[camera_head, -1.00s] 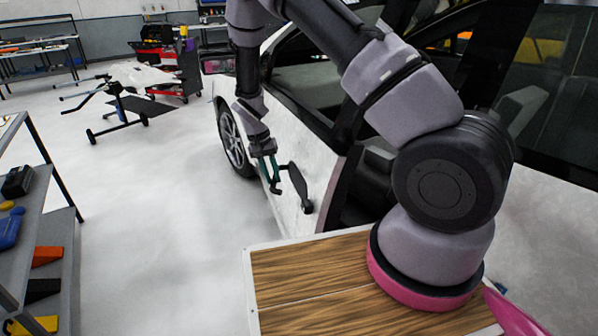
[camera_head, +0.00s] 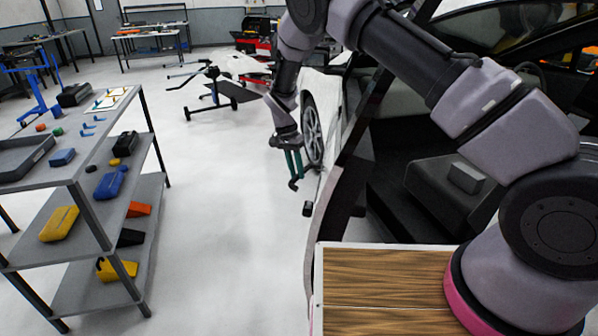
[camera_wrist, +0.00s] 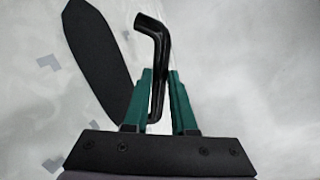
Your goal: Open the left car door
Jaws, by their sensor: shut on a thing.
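The left car door (camera_head: 333,183) is white and stands swung outward, seen nearly edge-on, with the dark car interior (camera_head: 420,190) open to view beside it. My gripper (camera_head: 293,165) has green fingers and is at the door's outer side. In the wrist view my gripper (camera_wrist: 160,78) is shut on the black bent door handle (camera_wrist: 152,32), which passes between the fingers. A flat black leaf-shaped piece (camera_wrist: 97,50) lies left of the handle against the white surface. The fingers partly hide the lower handle.
A grey shelf unit (camera_head: 112,210) with tools and coloured boxes stands at the left. A black stand (camera_head: 212,95) and a red cart (camera_head: 250,45) are farther back. The pale floor (camera_head: 225,230) between shelf and door is clear. A car seat (camera_head: 450,185) shows inside.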

